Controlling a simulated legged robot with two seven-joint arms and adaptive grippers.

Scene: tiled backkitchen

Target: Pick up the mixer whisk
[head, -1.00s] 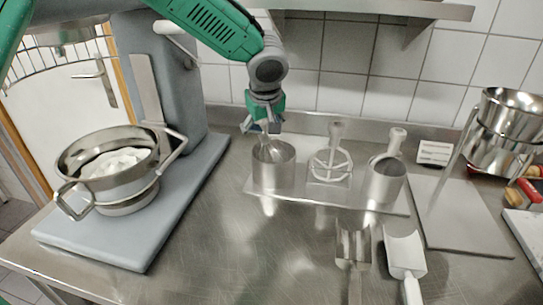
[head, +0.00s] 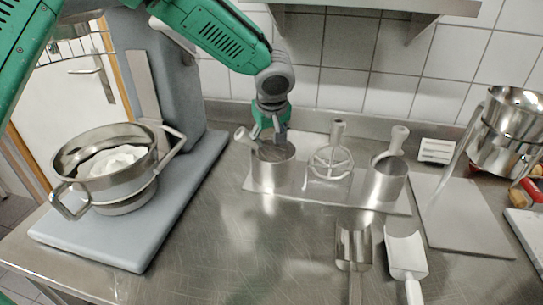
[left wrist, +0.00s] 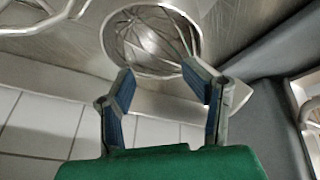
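The whisk (left wrist: 150,40) has its wires inside the left metal cup (head: 272,176) on the holder plate. In the head view its handle (head: 243,135) leans out to the left over the rim. My left gripper (head: 271,136) is above this cup, fingers pointing down and spread. In the left wrist view its two fingers (left wrist: 163,80) are apart with nothing between them, and the cup with the whisk wires lies just beyond the tips. My right gripper is in neither view.
A flat beater (head: 331,160) and another cup with a handled tool (head: 386,180) stand right of the left cup. Two scoops (head: 405,255) lie in front. The mixer bowl (head: 105,165) with white contents stands left. Stacked steel pots (head: 505,140) are at right. A shelf (head: 380,7) hangs above.

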